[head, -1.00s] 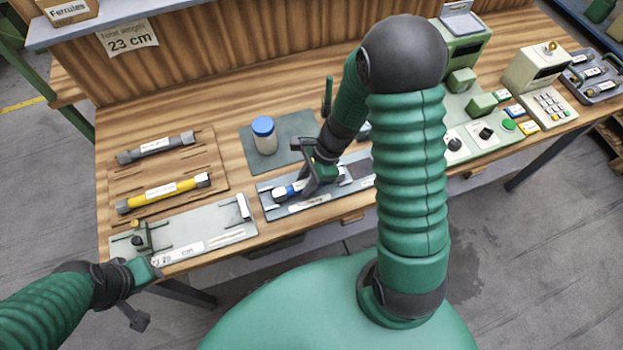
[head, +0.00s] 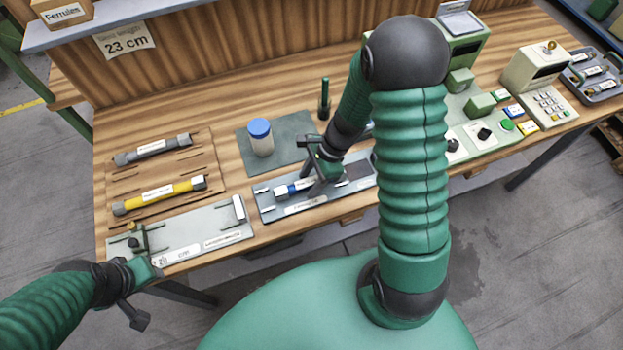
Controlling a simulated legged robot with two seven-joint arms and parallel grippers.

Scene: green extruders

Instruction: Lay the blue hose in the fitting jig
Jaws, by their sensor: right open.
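The blue hose (head: 283,190), with a white label and a pale end piece, lies in the fitting jig (head: 306,207), a grey plate at the bench's front edge. Its right part is hidden behind my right gripper. My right gripper (head: 319,180) is open, low over the jig at the hose. I cannot tell whether its fingers touch the hose. My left gripper (head: 144,294) is open and empty at the lower left, in front of the measuring plate (head: 190,228) and clear of the jig.
A grey hose (head: 153,149) and a yellow hose (head: 160,191) lie on a wooden rack at left. A blue-capped jar (head: 260,138) stands on a dark mat (head: 290,133) behind the jig. Green machines (head: 480,125) stand at right. My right arm hides part of the bench.

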